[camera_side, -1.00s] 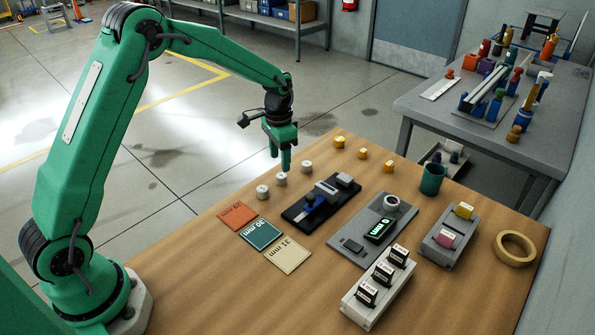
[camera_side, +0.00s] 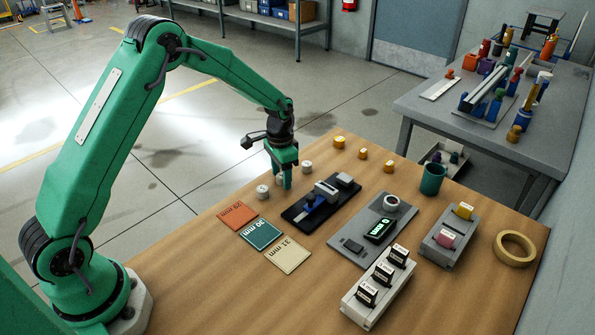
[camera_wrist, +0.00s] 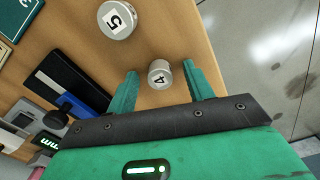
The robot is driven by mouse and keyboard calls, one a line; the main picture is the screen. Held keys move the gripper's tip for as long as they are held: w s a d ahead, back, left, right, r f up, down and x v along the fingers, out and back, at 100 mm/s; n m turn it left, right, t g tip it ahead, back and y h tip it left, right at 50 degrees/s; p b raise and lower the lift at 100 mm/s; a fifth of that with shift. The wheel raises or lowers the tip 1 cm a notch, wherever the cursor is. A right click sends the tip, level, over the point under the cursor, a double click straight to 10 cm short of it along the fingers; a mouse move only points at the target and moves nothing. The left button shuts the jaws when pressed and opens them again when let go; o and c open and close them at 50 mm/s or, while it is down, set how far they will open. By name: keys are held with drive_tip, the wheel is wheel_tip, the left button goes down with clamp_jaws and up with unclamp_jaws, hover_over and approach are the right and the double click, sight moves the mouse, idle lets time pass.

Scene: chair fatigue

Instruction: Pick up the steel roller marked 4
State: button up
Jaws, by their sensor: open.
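The steel roller marked 4 (camera_wrist: 159,75) stands on the wooden table in the wrist view, label toward the camera. It lies between the two green fingers of my gripper (camera_wrist: 161,85), with a visible gap on each side. In the side view my gripper (camera_side: 283,182) is low at the table's far left edge, and its fingers mostly hide this roller. The roller marked 5 (camera_wrist: 117,19) stands beyond it in the wrist view. In the side view, one steel roller (camera_side: 262,192) stands to the left of my gripper and another (camera_side: 307,167) to the right.
A black fixture with a blue part (camera_side: 318,202) sits close to my gripper. Orange (camera_side: 237,215), green (camera_side: 260,234) and cream (camera_side: 288,255) cards lie nearer the camera. Several yellow rollers (camera_side: 363,154) stand behind. A grey plate with a display (camera_side: 352,243) is further right.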

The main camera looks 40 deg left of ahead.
sight(281, 175)
idle(0.4)
clamp_jaws()
drive_tip(key=shift+r, duration=0.15)
drive_tip(key=shift+r, duration=0.4)
wheel_tip(281, 175, up, 3)
drive_tip(key=shift+r, duration=0.1)
drive_tip(key=s+d+r, duration=0.5)
drive_tip(key=d+r, duration=0.1)
drive_tip(key=d, duration=0.4)
drive_tip(key=shift+s+d+r, duration=0.2)
drive_tip(key=shift+r, duration=0.2)
